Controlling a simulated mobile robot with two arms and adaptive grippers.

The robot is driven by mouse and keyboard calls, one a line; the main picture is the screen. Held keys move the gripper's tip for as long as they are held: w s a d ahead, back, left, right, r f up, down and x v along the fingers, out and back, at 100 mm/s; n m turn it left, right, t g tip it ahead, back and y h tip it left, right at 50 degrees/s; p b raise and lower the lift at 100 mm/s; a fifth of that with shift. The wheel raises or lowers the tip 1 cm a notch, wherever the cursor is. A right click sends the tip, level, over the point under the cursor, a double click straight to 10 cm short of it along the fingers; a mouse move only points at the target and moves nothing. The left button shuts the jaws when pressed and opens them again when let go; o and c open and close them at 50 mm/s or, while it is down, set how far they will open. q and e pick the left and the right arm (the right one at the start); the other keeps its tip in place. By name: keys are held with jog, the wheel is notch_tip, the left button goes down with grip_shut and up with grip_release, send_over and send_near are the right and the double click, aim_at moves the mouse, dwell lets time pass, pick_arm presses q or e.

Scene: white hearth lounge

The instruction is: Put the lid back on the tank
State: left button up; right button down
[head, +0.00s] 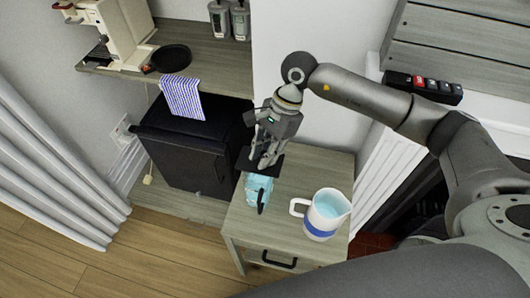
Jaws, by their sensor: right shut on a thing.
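My right gripper (263,161) reaches down from above the small grey cabinet and is shut on a dark, flat lid (279,165). The lid is held over the back end of the light-blue, see-through tank (255,184), which stands on the cabinet's left side. The tank has a dark handle on its front. The gripper and lid hide the tank's back part and top opening. I cannot tell whether the lid touches the tank. My left gripper is out of view.
A white jug (322,216) with a blue band and bluish liquid stands right of the tank on the small cabinet (318,167). A black box-shaped appliance (190,150) stands to the left, a striped towel (182,99) over its top. A shelf holds a coffee machine (115,30).

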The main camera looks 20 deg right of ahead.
jog(key=shift+b, duration=0.4)
dwell(0.7)
jog(key=shift+f+b, duration=0.2)
jog(key=shift+b, duration=0.7)
dwell(1.0)
dwell(0.3)
jog(key=c, duration=1.2)
grip_release()
jog(key=shift+c, duration=0.2)
jog(key=shift+o, duration=0.2)
jog(key=o, duration=0.4)
jog(key=shift+o, duration=0.2)
jog(key=shift+r, duration=0.2)
